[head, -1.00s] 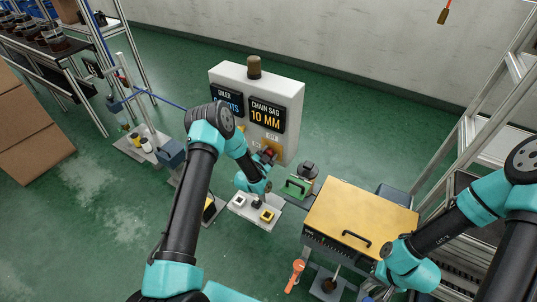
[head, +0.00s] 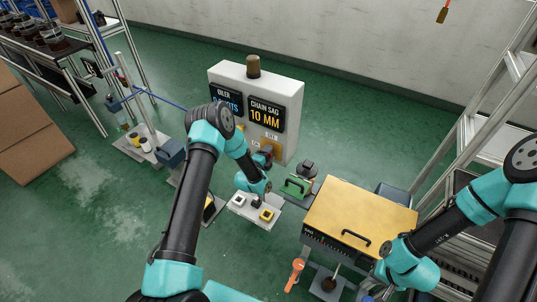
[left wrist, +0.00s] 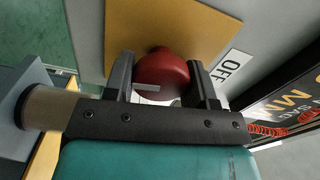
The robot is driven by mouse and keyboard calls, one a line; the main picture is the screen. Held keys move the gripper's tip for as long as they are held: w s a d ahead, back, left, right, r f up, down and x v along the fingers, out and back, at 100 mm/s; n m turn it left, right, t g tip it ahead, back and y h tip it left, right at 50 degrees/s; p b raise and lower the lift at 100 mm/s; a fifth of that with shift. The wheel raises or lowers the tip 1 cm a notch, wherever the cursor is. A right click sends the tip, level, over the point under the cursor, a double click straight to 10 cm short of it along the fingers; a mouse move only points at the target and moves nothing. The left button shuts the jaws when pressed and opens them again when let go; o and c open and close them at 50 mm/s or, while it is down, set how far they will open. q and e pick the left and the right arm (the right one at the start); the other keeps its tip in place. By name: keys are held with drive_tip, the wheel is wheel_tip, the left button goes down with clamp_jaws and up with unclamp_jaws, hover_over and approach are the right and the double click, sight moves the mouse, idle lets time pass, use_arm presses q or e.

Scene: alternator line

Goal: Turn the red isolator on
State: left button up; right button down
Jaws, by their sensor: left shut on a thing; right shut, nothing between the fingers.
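The red isolator is a round red knob (left wrist: 163,72) with a pale bar on it, on a yellow plate (left wrist: 200,22) in the left wrist view. My left gripper (left wrist: 166,85) is shut on it, one dark finger on each side. A white label reading OFF (left wrist: 232,66) lies beside the right finger. In the head view my left gripper (head: 265,156) is at the front of the white cabinet (head: 292,95), below its displays, and hides the knob. My right gripper (head: 372,294) is shut and empty at the bottom edge, partly cut off.
The displays (head: 266,115) read OILER and CHAIN SAG 10 MM. A pedestal with buttons (head: 240,201) stands below my left gripper. A green-handled fixture (head: 297,187) and a yellow-topped box (head: 365,212) stand to the right.

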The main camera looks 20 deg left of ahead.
use_arm(q)
drive_tip(key=shift+m, duration=0.7)
drive_tip(key=o, duration=0.9)
drive_tip(key=s+a, duration=0.3)
drive_tip(key=s, duration=1.4)
